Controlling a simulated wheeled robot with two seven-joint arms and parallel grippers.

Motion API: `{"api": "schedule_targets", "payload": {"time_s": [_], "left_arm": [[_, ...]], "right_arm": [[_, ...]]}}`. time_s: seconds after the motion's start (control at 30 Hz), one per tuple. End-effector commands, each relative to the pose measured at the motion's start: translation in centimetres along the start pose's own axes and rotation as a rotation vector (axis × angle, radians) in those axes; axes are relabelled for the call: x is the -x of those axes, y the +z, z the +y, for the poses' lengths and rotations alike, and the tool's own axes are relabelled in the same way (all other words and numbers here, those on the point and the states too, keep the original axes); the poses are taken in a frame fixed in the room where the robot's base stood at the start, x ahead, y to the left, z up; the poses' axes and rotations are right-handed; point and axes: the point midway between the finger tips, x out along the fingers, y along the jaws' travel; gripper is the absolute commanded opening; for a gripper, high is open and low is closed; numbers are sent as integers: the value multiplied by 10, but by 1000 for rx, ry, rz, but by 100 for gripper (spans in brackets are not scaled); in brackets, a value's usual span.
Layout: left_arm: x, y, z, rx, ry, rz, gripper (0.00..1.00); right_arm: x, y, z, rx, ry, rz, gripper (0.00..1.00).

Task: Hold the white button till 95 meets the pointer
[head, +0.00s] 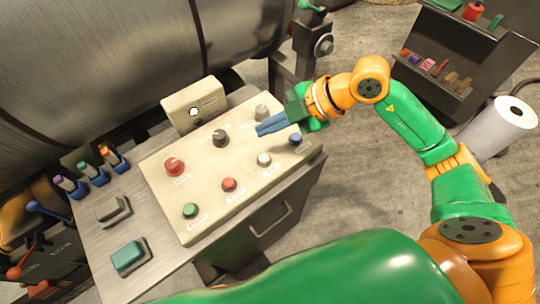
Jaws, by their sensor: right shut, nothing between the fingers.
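The white button (264,159) sits on the cream control panel (205,165), right of its middle. My right gripper (260,131) has blue fingers that are shut and empty. It is over the panel's upper right part, above the white button in the picture and apart from it. I cannot tell its exact height over the panel. A small beige box (180,98) with a round white face (193,112) stands behind the panel. No number or pointer can be read at this size. My left gripper is not in view.
The panel also carries a red knob (174,167), a black knob (220,138), a grey knob (262,113), a blue button (295,140), a red button (229,184) and a green button (190,210). A large metal drum (90,60) stands behind. Open floor lies right.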

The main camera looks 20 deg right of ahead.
Motion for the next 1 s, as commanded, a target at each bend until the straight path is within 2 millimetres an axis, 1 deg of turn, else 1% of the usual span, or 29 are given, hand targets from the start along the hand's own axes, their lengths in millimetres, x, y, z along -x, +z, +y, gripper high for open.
{"api": "schedule_targets", "payload": {"time_s": [0.03, 0.3, 0.43, 0.57, 1.0], "left_arm": [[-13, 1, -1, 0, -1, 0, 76], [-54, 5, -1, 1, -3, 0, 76], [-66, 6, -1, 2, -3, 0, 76], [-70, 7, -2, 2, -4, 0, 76], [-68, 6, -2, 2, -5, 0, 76]], "right_arm": [[-9, 6, -7, -1, 0, 0, 0], [-38, 27, -28, -1, -1, 0, 0], [-49, 35, -36, -1, -2, 0, 0], [-53, 39, -39, 0, 0, 0, 0], [-52, 38, -38, -1, 0, 1, 0]]}}
